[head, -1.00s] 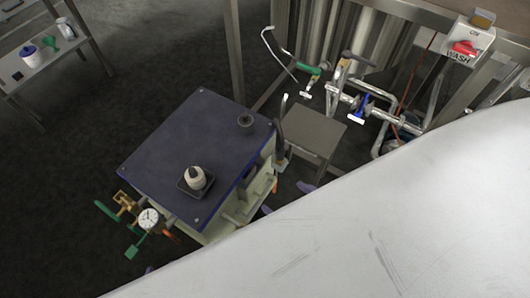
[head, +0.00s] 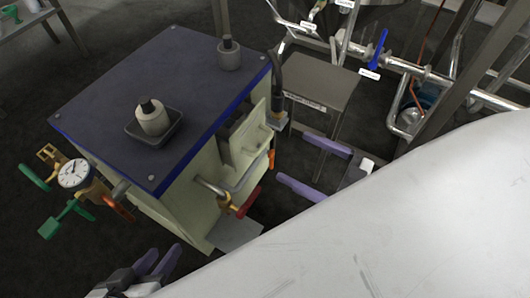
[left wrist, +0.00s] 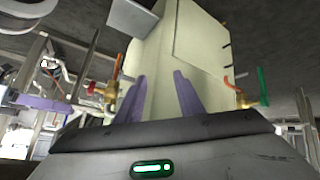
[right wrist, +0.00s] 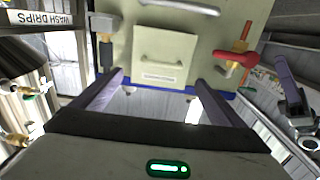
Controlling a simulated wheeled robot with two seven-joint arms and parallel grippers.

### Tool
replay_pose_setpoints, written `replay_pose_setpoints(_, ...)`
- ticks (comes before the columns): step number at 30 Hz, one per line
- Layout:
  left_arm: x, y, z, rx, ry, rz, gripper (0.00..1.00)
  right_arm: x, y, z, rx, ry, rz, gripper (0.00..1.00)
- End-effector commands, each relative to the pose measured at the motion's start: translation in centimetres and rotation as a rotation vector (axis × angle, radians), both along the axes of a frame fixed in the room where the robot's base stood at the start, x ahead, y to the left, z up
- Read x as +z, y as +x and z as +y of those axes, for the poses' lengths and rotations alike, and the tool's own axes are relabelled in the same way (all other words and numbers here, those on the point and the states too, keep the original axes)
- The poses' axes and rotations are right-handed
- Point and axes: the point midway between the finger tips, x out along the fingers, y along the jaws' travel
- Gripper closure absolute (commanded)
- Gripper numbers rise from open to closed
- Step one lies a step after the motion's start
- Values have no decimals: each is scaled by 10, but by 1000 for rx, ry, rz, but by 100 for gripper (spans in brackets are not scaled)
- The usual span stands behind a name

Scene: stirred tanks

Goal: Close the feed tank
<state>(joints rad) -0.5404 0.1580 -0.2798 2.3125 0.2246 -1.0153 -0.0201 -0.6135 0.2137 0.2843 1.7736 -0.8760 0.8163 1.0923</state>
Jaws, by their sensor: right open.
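No readable label names the feed tank, so I cannot tell which vessel it is. A pale box-shaped unit with a dark blue top (head: 130,85) stands left of centre in the head view. A red-handled valve (head: 246,202) is on its side; it also shows in the right wrist view (right wrist: 238,60). A blue handle (head: 378,50) stands on the steel pipe at upper right. My right gripper (head: 292,157) is open and empty beside the box, facing its side in the right wrist view (right wrist: 160,78). My left gripper (head: 160,252) is open and empty near the box's lower front corner.
A gauge (head: 74,173) and green-handled valves (head: 68,216) stick out at the box's left. A grey stand (head: 320,80) is behind my right gripper. A white surface fills the lower right.

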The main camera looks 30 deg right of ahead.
Motion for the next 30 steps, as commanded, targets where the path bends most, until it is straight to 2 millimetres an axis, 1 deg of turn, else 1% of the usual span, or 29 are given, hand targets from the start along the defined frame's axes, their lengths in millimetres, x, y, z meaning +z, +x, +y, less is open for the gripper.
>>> replay_pose_setpoints(1,-3,0,-1,-3,-2,-2,66,-5,0,1,11,0,1,7)
replay_pose_setpoints(5,-1,1,-3,-5,-11,-7,66,-5,7,7,20,2,0,7)
replay_pose_setpoints(8,1,1,-5,-5,-25,-17,66,-4,21,15,19,2,-2,7)
replay_pose_setpoints(15,8,4,-11,-5,-66,-47,66,-5,60,37,18,3,-1,7)
replay_pose_setpoints(18,12,5,-13,-5,-81,-57,66,-5,72,44,16,4,0,7)
replay_pose_setpoints(24,15,5,-15,-4,-95,-67,66,-4,85,53,16,3,3,7)
replay_pose_setpoints(30,17,5,-15,-3,-98,-69,66,-4,87,54,16,4,3,7)
